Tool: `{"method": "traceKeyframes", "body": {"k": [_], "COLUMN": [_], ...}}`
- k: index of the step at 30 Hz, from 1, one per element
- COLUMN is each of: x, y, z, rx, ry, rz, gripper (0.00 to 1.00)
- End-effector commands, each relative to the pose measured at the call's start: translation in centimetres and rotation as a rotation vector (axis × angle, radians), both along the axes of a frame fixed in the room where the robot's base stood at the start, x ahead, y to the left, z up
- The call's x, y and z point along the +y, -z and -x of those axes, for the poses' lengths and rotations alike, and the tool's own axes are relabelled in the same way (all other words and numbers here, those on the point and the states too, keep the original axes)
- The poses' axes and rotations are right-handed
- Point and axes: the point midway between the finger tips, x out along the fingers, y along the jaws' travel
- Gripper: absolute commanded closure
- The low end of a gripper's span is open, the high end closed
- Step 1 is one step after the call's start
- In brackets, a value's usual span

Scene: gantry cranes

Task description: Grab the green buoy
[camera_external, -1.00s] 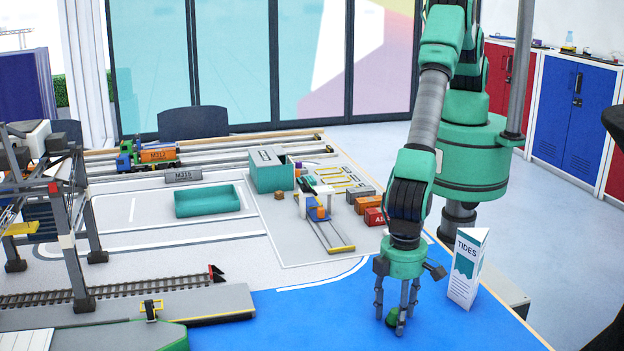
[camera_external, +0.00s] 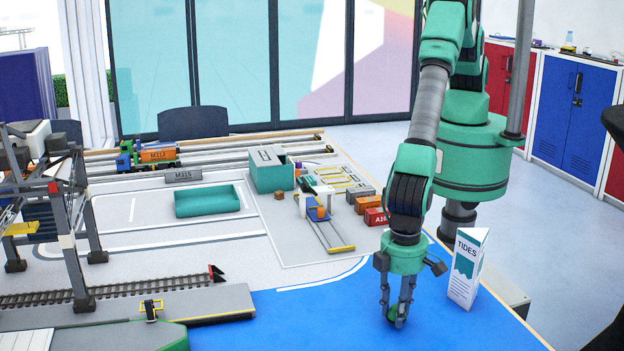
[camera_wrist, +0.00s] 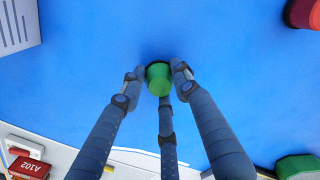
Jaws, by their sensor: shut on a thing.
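The green buoy (camera_external: 392,313) is on the blue part of the table, at the front right in the external view. My gripper (camera_external: 398,312) points straight down with its fingers closed around the buoy. In the wrist view the green buoy (camera_wrist: 159,79) sits between the tips of my gripper's three fingers (camera_wrist: 160,82). Its top and near side show, and its lower part is hidden. I cannot tell whether it still touches the blue surface.
A white TIDES sign (camera_external: 467,268) stands close to the right of my gripper. A red object (camera_wrist: 303,12) and another green object (camera_wrist: 297,166) lie at the right in the wrist view. Orange and red containers (camera_external: 370,210) stand behind. Blue surface (camera_external: 300,315) to the left is clear.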

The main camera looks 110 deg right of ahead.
Motion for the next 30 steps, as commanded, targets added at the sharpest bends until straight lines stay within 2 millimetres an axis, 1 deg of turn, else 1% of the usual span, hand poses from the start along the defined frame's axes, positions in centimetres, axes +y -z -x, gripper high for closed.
{"method": "traceKeyframes", "body": {"k": [12,18,23,30], "x": [0.1,0.1,0.1,0.1], "y": [-5.8,-8.0,-8.8,-8.9], "z": [-0.1,-0.1,-0.1,-0.1], "rx": [-0.002,-0.001,-0.001,-0.001], "ry": [0.000,0.000,0.000,0.000], "rz": [-0.003,-0.002,-0.002,-0.001], "gripper": [0.95,0.95,0.95,0.95]}}
